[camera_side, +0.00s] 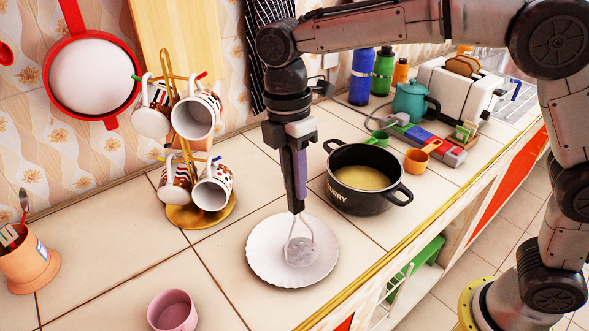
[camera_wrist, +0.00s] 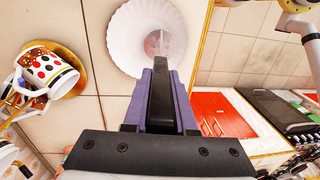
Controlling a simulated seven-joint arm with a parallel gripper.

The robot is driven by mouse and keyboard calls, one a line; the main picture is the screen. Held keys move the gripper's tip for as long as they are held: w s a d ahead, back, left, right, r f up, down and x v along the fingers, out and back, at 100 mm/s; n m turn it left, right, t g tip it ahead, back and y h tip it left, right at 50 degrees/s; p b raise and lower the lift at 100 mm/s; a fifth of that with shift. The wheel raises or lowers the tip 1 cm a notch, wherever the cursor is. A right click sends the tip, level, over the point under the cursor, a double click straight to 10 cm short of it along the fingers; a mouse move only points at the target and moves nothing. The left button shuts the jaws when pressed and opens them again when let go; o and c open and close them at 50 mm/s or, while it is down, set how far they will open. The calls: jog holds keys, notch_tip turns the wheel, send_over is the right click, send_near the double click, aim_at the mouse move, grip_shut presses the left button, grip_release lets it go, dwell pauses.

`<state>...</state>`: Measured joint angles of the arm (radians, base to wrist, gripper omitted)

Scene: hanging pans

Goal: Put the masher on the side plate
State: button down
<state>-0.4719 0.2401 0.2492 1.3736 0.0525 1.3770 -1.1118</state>
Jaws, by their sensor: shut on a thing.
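The masher (camera_side: 299,251) hangs upright from my gripper (camera_side: 295,203), its wire head low over the white side plate (camera_side: 265,265). I cannot tell whether the head touches the plate. My gripper is shut on the masher's handle, most of which the fingers hide. In the wrist view, my gripper (camera_wrist: 160,75) points toward the fluted side plate (camera_wrist: 128,38), and a thin part of the masher (camera_wrist: 158,42) shows beyond the fingertips.
A black pot (camera_side: 362,205) of yellow food stands just right of the plate. A gold mug rack (camera_side: 197,215) with several mugs stands behind left. A pink cup (camera_side: 173,312) is at the front, and a utensil pot (camera_side: 28,262) at far left. Counter left of the plate is clear.

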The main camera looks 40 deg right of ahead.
jog(key=shift+f, duration=0.75)
dwell(0.5)
jog(key=c, duration=0.6)
grip_release()
jog(key=shift+c, duration=0.2)
notch_tip(320, 180, up, 13)
jog(key=w, duration=0.2)
jog(key=s+d+r+m+t, duration=0.1)
jog(key=s+d+r, duration=0.3)
jog(key=d+r, duration=0.3)
jog(key=s+d+f+m+t, duration=0.2)
jog(key=s+d+f+m, duration=0.1)
jog(key=s+d+m, duration=0.4)
jog(key=s+d+f+m+t, duration=0.25)
jog(key=s+d+f, duration=0.2)
jog(key=s, duration=0.45)
notch_tip(320, 180, down, 9)
jog(key=s+d+m+t, duration=0.1)
jog(key=s+m, duration=0.1)
jog(key=m, duration=0.5)
jog(key=shift+s+d, duration=0.3)
